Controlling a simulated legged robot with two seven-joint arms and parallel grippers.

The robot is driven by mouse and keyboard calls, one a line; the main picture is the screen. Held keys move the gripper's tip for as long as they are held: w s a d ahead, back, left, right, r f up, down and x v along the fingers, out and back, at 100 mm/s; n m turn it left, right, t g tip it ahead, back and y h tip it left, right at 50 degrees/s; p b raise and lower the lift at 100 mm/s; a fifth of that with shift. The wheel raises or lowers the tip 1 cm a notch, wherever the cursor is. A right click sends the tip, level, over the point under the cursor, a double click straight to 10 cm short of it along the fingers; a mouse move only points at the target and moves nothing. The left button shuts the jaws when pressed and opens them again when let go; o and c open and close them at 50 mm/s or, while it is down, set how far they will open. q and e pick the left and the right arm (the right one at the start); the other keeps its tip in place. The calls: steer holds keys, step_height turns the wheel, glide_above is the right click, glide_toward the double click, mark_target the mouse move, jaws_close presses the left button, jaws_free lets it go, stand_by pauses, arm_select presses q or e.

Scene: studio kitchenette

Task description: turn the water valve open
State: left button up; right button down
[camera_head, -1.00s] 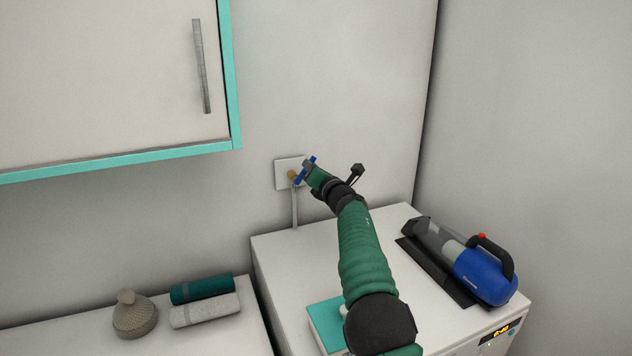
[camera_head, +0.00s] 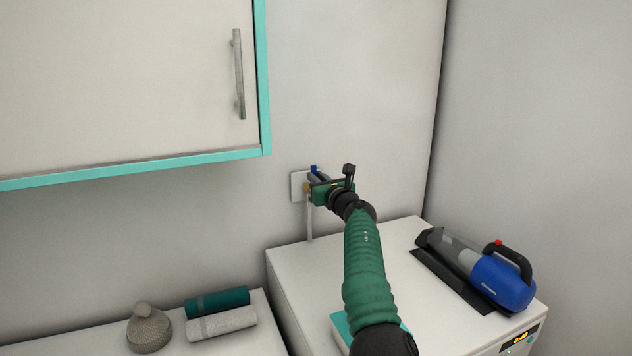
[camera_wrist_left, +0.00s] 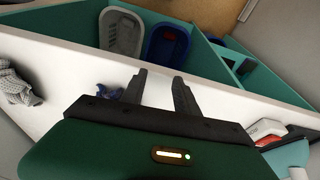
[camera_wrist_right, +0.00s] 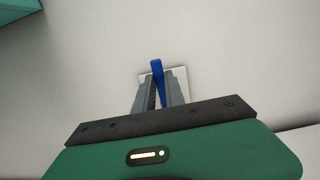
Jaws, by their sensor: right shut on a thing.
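The water valve is on the back wall, with a white plate (camera_head: 297,186), a brass stem (camera_head: 307,187) and a blue handle (camera_head: 313,169). A pipe (camera_head: 309,223) runs down from it. My right gripper (camera_head: 318,179) is at the valve, shut on the blue handle. In the right wrist view the handle (camera_wrist_right: 157,68) stands nearly upright between the fingers (camera_wrist_right: 160,90), with the plate (camera_wrist_right: 182,75) behind. The gripper hides part of the handle. My left gripper (camera_wrist_left: 158,85) shows only in the left wrist view, with its fingers apart and empty.
Below the valve stands a white appliance (camera_head: 387,254) with a blue handheld vacuum (camera_head: 500,283) on top. A wall cabinet (camera_head: 130,90) hangs at upper left. Rolled towels (camera_head: 220,322) and a knitted pot (camera_head: 148,330) sit on the left counter. Wall right of the valve is clear.

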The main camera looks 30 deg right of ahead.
steer(key=shift+a+f, duration=0.1)
steer(key=shift+f, duration=0.2)
steer(key=c, duration=1.4)
jaws_free()
steer(key=shift+w, duration=0.2)
steer(key=shift+r, duration=0.15)
steer(key=shift+s, duration=0.1)
